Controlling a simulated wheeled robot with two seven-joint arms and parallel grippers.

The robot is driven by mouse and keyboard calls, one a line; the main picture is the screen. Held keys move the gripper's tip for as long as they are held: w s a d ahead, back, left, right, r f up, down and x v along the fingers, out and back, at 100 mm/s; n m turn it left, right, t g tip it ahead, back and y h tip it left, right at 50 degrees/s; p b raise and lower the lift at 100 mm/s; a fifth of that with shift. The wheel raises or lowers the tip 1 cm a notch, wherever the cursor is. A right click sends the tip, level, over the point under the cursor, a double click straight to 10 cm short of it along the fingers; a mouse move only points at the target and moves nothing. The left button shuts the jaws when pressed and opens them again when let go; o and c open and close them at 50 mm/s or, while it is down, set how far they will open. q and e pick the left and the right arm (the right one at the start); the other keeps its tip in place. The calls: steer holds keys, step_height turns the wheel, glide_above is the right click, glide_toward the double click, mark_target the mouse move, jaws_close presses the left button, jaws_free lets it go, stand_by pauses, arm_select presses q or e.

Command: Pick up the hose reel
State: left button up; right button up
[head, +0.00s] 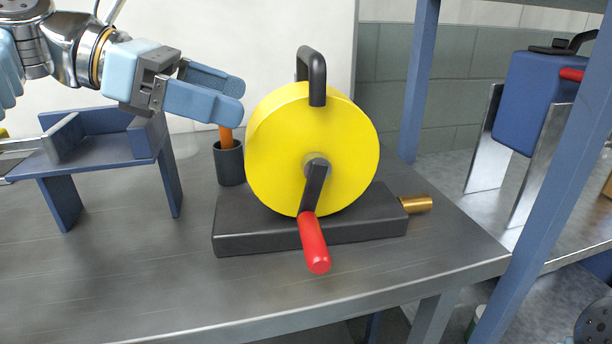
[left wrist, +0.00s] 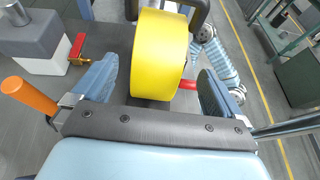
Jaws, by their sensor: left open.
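The hose reel is a yellow drum (head: 275,145) standing upright on a black base, with a black carrying handle (head: 318,75) on top and a crank with a red grip (head: 314,245) at its front. A brass fitting (head: 416,204) sticks out of the base's right end. My left gripper (head: 238,98) is open and empty, just left of the drum's upper part in the head view. In the left wrist view the yellow drum (left wrist: 157,50) shows beyond and between the open fingers. My right gripper does not clearly show.
The reel stands on a grey metal bench (head: 150,290), near its right end. A dark cup (head: 229,165) with an orange-handled tool is close behind my left fingers. A blue stand (head: 90,160) is at left. A blue post (head: 420,80) rises behind on the right. The front bench is clear.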

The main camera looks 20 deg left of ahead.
mark_target(264, 109)
arm_select(q)
steer(key=x, duration=0.8)
steer(key=shift+w+d+f+b, duration=0.1)
steer(key=shift+w+f+b, duration=0.05)
steer(key=shift+f+b, duration=0.15)
steer(key=shift+r, duration=0.1)
steer(key=c, duration=1.8)
steer(key=shift+r, duration=0.1)
jaws_close()
